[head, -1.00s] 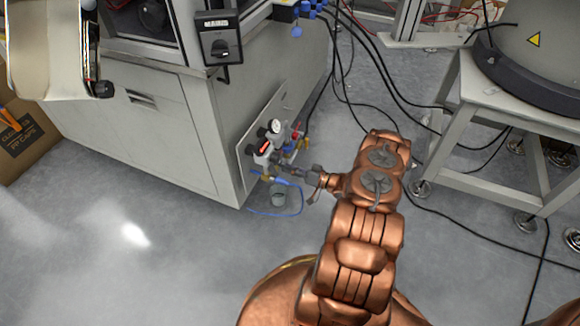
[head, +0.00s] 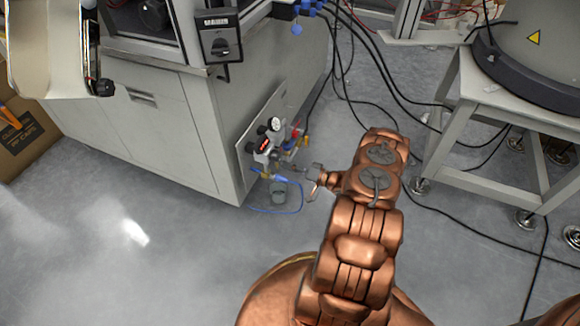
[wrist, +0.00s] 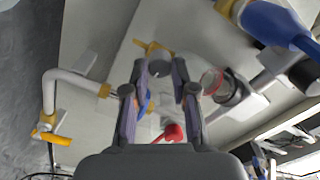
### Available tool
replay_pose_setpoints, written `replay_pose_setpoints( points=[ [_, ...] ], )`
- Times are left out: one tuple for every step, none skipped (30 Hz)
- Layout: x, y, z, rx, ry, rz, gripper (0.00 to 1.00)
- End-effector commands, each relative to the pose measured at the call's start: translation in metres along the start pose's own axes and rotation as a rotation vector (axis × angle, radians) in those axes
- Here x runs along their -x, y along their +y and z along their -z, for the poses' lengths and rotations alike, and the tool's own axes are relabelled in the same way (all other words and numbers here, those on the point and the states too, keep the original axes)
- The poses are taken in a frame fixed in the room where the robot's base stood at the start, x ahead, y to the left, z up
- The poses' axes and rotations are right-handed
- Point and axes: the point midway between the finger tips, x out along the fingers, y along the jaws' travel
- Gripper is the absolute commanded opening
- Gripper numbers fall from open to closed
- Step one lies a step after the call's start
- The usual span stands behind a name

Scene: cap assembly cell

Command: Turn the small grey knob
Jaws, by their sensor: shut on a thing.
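The small grey knob (wrist: 160,68) shows between my fingertips in the wrist view, on the pale panel (wrist: 100,30). My gripper (wrist: 162,76) is shut on it, with one finger on each side. In the head view my gripper (head: 297,166) reaches in from the right to the valve and gauge assembly on the cabinet's side. The knob is too small to make out there.
A round gauge (head: 275,124) sits above the gripper. A blue hose (head: 276,211) loops below. A grey stand (head: 460,130) is at right.

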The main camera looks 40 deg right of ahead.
Motion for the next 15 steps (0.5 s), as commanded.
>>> replay_pose_setpoints(
  points=[
    [0.0012,0.0012,0.0027,0.002,0.006,-0.004,0.00],
    [0.0012,0.0012,0.0026,0.002,0.006,-0.004,0.00],
    [0.0012,0.0012,0.0026,0.002,0.006,-0.004,0.28],
    [0.0012,0.0012,0.0027,0.003,0.006,-0.004,0.32],
    [0.0011,0.0012,0.0026,0.003,0.005,-0.004,0.35],
    [0.0009,0.0010,0.0023,0.002,0.005,-0.004,0.39],
    [0.0007,0.0009,0.0019,0.002,0.004,-0.003,0.42],
    [0.0006,0.0008,0.0017,0.002,0.003,-0.003,0.45],
    [0.0004,0.0006,0.0014,0.002,0.003,-0.002,0.49],
    [0.0002,0.0005,0.0012,0.002,0.002,-0.002,0.51],
    [0.0002,0.0005,0.0010,0.002,0.002,-0.002,0.51],
    [0.0000,0.0004,0.0008,0.002,0.001,-0.001,0.51],
    [0.0000,0.0003,0.0008,0.002,0.001,-0.001,0.51],
    [-0.0001,0.0003,0.0006,0.001,0.001,-0.001,0.51],
    [-0.0001,0.0003,0.0006,0.002,0.001,-0.001,0.51]
  ],
)
